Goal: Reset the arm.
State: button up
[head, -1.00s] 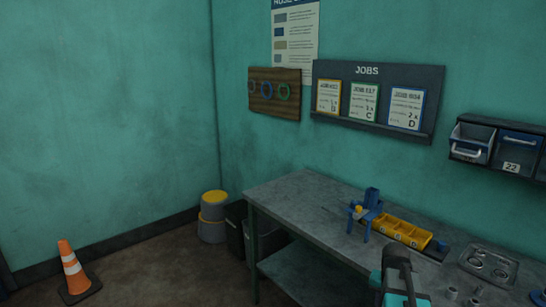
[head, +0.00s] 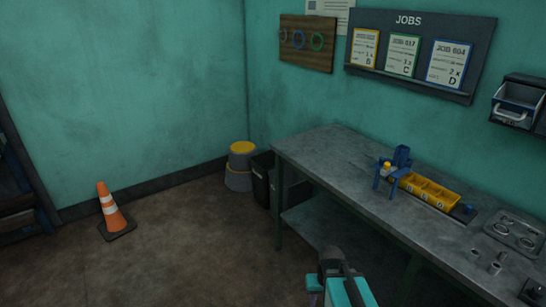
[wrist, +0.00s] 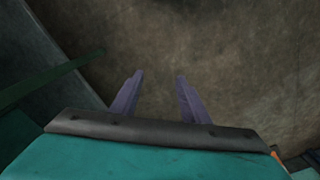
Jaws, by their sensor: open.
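My gripper (wrist: 160,78) shows in the wrist view with its two purple fingers spread apart. Nothing is between them, and brown floor (wrist: 220,50) lies beyond. In the head view my arm's teal and dark end is at the bottom centre, in front of the workbench (head: 330,150). The fingers are mostly hidden there, with only a purple bit showing at the lower left of that end.
On the bench stand a blue fixture (head: 401,158), a yellow bin tray (head: 430,190) and a grey metal tray (head: 517,230). An orange cone (head: 111,210) stands on the floor at left. Open floor lies between.

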jog(key=s+f+g+b, duration=0.5)
jog(key=s+f+b, duration=0.5)
jog(key=s+f, duration=1.6)
notch_tip(320, 180, down, 2)
jog(key=shift+f+g, duration=0.1)
jog(key=shift+g, duration=0.2)
jog(key=shift+w, duration=0.1)
jog(key=shift+c, duration=1.4)
jog(key=shift+d, duration=0.1)
